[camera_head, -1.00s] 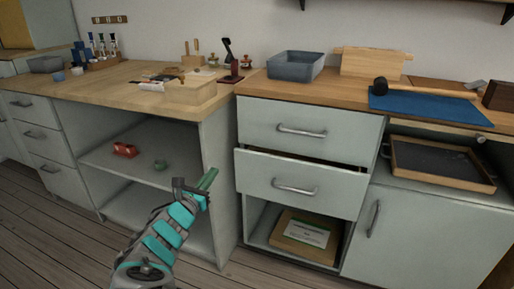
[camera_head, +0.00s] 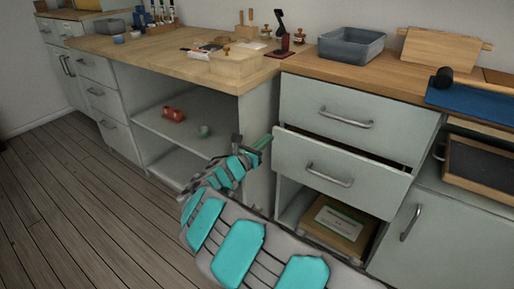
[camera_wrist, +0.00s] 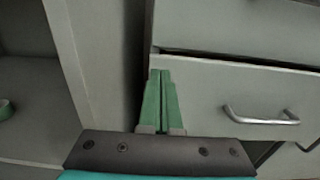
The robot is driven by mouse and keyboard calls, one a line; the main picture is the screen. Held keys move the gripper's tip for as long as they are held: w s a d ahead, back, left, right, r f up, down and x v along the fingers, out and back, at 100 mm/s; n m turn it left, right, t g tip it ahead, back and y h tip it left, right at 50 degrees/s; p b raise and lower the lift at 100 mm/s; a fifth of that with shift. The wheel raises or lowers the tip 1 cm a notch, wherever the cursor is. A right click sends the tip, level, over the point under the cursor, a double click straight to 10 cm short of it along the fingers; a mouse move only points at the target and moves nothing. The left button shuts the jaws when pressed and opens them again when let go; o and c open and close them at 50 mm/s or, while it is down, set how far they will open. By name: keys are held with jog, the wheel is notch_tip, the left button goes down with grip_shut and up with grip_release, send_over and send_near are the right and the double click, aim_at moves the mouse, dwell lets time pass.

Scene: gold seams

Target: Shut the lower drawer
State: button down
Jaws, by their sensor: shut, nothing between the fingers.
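The lower drawer (camera_head: 340,171) is pulled part way out of the right-hand cabinet, with a dark gap above its pale grey front. It has a metal bar handle (camera_head: 329,176). In the wrist view the drawer front (camera_wrist: 215,95) fills the right half, its handle (camera_wrist: 262,117) at the right. My gripper (camera_head: 264,142) has green fingers and is near the drawer's left edge. In the wrist view my gripper (camera_wrist: 161,82) is shut and empty, its fingertips overlapping the left end of the drawer front. I cannot tell whether they touch it.
The upper drawer (camera_head: 331,113) is closed above. An open shelf below holds a box with a label (camera_head: 344,225). The left workbench has an open bay with a red object (camera_head: 173,114) and a green ring (camera_head: 204,131). Wooden floor (camera_head: 70,215) is clear at the left.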

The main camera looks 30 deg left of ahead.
aim_at(277, 132)
jog(key=shift+w+d, duration=0.15)
jog(key=shift+w, duration=1.45)
jog(key=w, duration=0.3)
jog(key=shift+w+d+f, duration=0.1)
jog(key=shift+w+d, duration=0.05)
jog(key=shift+w, duration=0.55)
jog(key=shift+r, duration=0.35)
